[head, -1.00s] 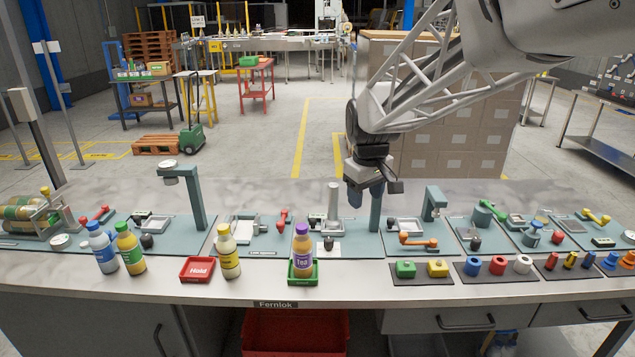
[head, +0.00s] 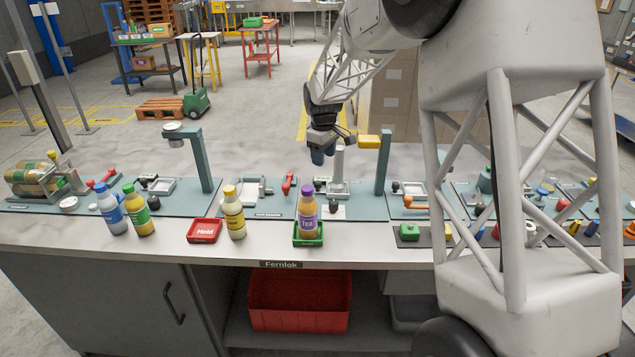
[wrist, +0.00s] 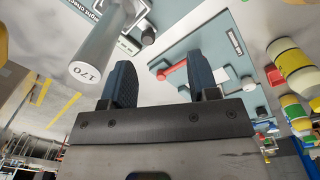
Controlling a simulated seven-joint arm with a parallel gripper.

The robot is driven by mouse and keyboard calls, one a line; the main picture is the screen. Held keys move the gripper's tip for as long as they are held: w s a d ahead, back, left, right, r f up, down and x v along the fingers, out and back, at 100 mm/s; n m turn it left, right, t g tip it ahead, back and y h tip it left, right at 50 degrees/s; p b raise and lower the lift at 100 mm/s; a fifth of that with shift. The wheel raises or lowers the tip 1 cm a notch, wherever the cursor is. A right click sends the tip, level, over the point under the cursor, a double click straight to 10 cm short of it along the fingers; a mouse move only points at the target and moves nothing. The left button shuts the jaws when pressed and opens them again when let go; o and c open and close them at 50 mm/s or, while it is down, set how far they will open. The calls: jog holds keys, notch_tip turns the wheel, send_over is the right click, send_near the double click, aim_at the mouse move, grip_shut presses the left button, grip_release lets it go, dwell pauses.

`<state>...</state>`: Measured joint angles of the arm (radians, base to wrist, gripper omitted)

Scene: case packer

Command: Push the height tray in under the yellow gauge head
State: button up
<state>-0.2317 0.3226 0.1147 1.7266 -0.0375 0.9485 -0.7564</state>
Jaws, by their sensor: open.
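The yellow gauge head (head: 369,141) sits on the left side of a dark green post (head: 383,165). The height tray (head: 340,187) is low on the mat, left of that post and partly hidden. A grey cylinder (head: 338,165) stands upright at the tray, left of the gauge head, not under it. The cylinder's end marked 170 (wrist: 85,71) shows in the wrist view. A black knob (head: 333,205) is at the tray's front. My gripper (head: 318,158) is open and empty above the mat, just left of the cylinder; its two fingers (wrist: 164,85) are apart in the wrist view.
A purple-capped bottle (head: 307,216) stands in a green tray (head: 308,240) in front of the station. A red-handled fixture (head: 289,184) is to the left, near a yellow bottle (head: 233,212). My arm covers the bench's right side.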

jog(key=n, duration=0.1)
send_over(318, 182)
jog(key=f, duration=0.6)
jog(key=shift+s+a, duration=0.1)
jog(key=shift+a, duration=0.1)
jog(key=shift+d+f, duration=0.1)
jog(key=shift+f, duration=3.85)
jog(key=shift+c, duration=0.3)
grip_shut()
